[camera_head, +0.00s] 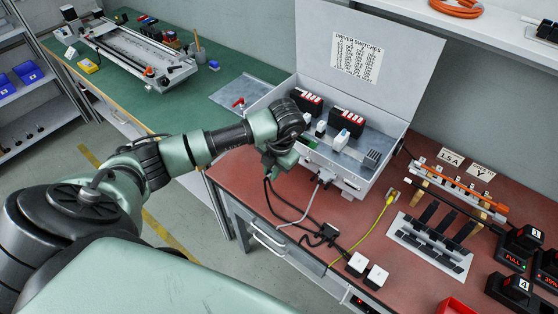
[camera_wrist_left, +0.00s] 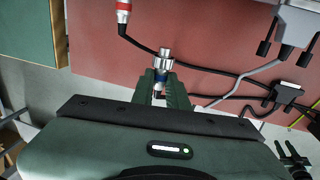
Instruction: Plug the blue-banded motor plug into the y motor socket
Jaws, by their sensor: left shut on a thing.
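My left gripper (camera_head: 278,158) is at the front left of the open grey control box (camera_head: 385,176). In the left wrist view its green fingers (camera_wrist_left: 161,88) are shut on a metal plug with a blue band (camera_wrist_left: 158,72). The plug's silver end points away from the gripper, over the red bench top. A second plug, with a red band (camera_wrist_left: 123,8), shows at the top edge of the wrist view, apart from the fingers. I cannot make out the y motor socket in either view.
Dark cables and a grey cable (camera_head: 304,214) lie in front of the box. A grey connector (camera_wrist_left: 298,24) is at the wrist view's upper right. A yellow cable (camera_head: 373,232), white blocks (camera_head: 357,263) and a tool rack (camera_head: 438,243) occupy the bench's right.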

